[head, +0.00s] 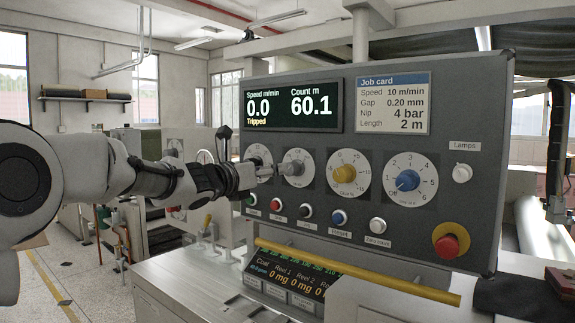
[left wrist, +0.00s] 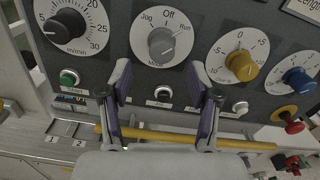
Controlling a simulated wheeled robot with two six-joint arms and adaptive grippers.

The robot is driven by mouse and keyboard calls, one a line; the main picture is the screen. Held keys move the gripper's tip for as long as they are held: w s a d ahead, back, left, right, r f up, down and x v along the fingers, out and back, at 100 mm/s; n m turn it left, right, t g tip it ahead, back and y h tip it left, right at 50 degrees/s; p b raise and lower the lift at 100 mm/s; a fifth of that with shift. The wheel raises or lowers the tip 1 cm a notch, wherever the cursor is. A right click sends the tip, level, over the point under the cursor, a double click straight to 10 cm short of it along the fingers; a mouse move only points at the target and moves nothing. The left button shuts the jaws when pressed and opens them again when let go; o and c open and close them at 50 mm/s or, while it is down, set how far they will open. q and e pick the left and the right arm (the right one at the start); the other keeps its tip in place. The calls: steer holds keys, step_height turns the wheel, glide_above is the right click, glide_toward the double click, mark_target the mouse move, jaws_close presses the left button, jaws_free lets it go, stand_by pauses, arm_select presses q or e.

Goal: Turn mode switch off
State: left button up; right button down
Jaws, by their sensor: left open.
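The mode switch is a grey knob (left wrist: 161,43) on a white round dial marked Jog, Off and Run in the left wrist view. Its pointer appears turned toward Run, right of Off. In the head view it is the second dial from the left (head: 297,166). My left gripper (left wrist: 165,93) is open, with one finger low on each side below the knob and nothing between them. In the head view my left gripper (head: 262,171) is just left of the mode dial, overlapping the first dial. The exact gap to the panel is unclear.
Push buttons line the panel below. A yellow bar (head: 360,275) runs beneath, and a red emergency button (head: 449,246) sits lower right. The display reads Tripped.

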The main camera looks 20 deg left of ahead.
mark_target(289, 169)
arm_select(q)
steer(key=p+x, duration=0.2)
steer(key=x, duration=0.1)
steer(key=p+x, duration=0.2)
steer(key=x, duration=0.2)
steer(key=shift+w+d+f, duration=0.15)
steer(key=shift+d+f, duration=0.1)
steer(key=shift+d, duration=0.05)
steer(key=shift+w+d+f, duration=0.1)
steer(key=shift+w+f, duration=0.05)
steer(key=shift+w, duration=0.25)
steer(key=shift+s, duration=0.2)
steer(key=c, duration=1.2)
